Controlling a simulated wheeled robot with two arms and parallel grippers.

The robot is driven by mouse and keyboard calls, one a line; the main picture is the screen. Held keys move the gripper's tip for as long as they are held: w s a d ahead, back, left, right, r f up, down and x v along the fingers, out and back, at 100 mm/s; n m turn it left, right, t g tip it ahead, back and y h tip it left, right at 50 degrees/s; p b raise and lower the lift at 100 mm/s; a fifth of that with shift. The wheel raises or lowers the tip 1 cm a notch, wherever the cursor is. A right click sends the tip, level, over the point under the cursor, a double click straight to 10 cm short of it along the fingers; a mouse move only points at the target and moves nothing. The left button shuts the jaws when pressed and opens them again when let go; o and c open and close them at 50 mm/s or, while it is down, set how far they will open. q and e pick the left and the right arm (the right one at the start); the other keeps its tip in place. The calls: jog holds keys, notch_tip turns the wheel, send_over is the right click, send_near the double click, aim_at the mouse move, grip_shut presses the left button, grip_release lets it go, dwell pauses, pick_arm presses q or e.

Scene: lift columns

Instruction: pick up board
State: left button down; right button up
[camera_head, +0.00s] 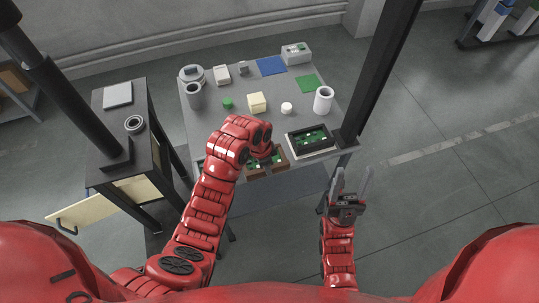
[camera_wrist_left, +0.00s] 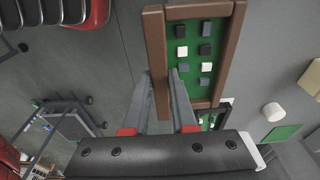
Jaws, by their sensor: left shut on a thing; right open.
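The board (camera_wrist_left: 194,50) is a green panel with black and white blocks in a brown wooden frame. In the head view the brown-framed board (camera_head: 280,161) lies at the front edge of the grey table, partly hidden by my left arm. My left gripper (camera_wrist_left: 164,84) is shut on the near side rail of its brown frame, one finger on each side. In the head view the left fingertips are hidden behind the wrist. My right gripper (camera_head: 353,178) is open and empty, in front of the table's right corner.
A black-framed tray (camera_head: 311,151) with a green board stands right of the brown frame, near a dark post (camera_head: 380,65). White cylinders, a cream block (camera_head: 257,102) and blue and green sheets lie farther back on the table. A dark cabinet (camera_head: 118,152) stands left.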

pick_arm(q)
jog(key=s+a+r+p, duration=0.1)
jog(key=s+r+p, duration=0.2)
jog(key=s, duration=0.7)
jog(key=shift+a+r+p, duration=0.25)
jog(key=shift+p, duration=0.7)
